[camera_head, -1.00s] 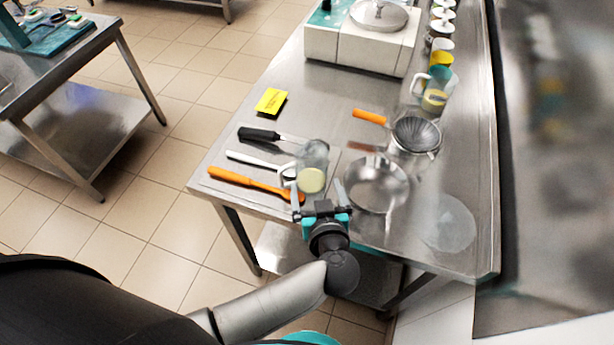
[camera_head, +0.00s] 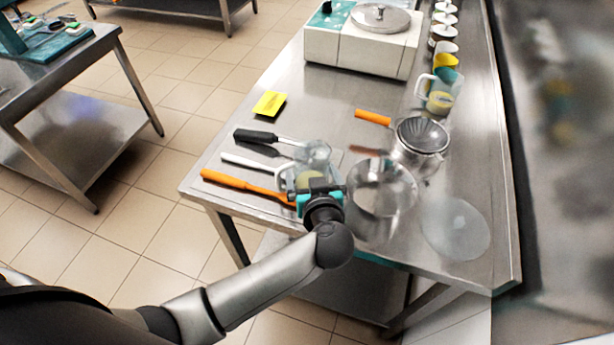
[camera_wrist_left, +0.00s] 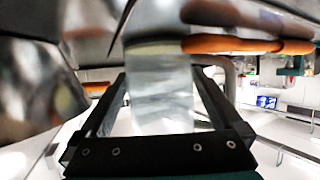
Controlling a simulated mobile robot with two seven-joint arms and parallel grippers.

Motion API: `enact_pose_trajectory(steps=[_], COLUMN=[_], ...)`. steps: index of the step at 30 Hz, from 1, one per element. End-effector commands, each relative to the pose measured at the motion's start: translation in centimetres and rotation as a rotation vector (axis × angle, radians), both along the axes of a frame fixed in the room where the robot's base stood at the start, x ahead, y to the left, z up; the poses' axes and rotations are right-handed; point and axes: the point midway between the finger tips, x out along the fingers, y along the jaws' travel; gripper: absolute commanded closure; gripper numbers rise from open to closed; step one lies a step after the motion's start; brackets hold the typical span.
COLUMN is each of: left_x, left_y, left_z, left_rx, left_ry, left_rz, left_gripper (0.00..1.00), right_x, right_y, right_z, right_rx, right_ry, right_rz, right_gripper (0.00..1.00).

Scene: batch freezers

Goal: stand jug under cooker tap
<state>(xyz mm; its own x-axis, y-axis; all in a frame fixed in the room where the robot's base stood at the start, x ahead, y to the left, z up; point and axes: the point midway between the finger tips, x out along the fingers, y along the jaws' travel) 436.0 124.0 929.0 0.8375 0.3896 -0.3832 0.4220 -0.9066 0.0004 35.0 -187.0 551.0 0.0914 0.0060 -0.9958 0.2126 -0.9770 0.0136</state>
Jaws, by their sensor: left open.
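A clear jug (camera_head: 313,152) with a pale yellowish band low down stands near the front left of the steel table. In the left wrist view its clear wall (camera_wrist_left: 160,85) shows between the fingers. My left gripper (camera_head: 319,184) is open, at the near side of this jug, with a finger to either side of it. Contact cannot be told. The gripper hides part of the jug's lower body. I cannot make out the cooker tap in either view. My right gripper is not in view.
Orange (camera_head: 245,186), white (camera_head: 250,163) and black-handled (camera_head: 258,136) utensils lie left of the jug. A steel pan (camera_head: 383,188), a strainer (camera_head: 422,135) and a clear disc (camera_head: 456,229) are to the right. A white machine (camera_head: 360,45) stands at the back. Bare tabletop lies before it.

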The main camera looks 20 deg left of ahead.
Motion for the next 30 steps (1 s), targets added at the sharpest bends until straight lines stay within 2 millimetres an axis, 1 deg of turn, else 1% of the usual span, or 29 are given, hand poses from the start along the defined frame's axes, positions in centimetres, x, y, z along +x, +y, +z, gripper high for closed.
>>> enact_pose_trajectory(steps=[6, 25, 27, 30], left_x=[0.03, 0.00, 0.00, -0.01], left_y=[0.03, 0.01, 0.01, 0.01], left_z=[0.07, 0.00, 0.03, 0.02], left_rx=[0.000, 0.000, 0.000, 0.000], left_ry=[0.000, 0.001, 0.000, 0.000], left_rz=[0.000, 0.000, 0.000, 0.000], left_gripper=[0.00, 0.70, 0.79, 0.80], right_x=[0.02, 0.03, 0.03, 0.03], right_y=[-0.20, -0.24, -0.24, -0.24], right_z=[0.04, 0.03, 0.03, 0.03], right_rx=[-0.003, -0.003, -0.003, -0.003], right_ry=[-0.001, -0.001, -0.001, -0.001], right_rz=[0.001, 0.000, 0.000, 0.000], right_gripper=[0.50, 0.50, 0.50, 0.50])
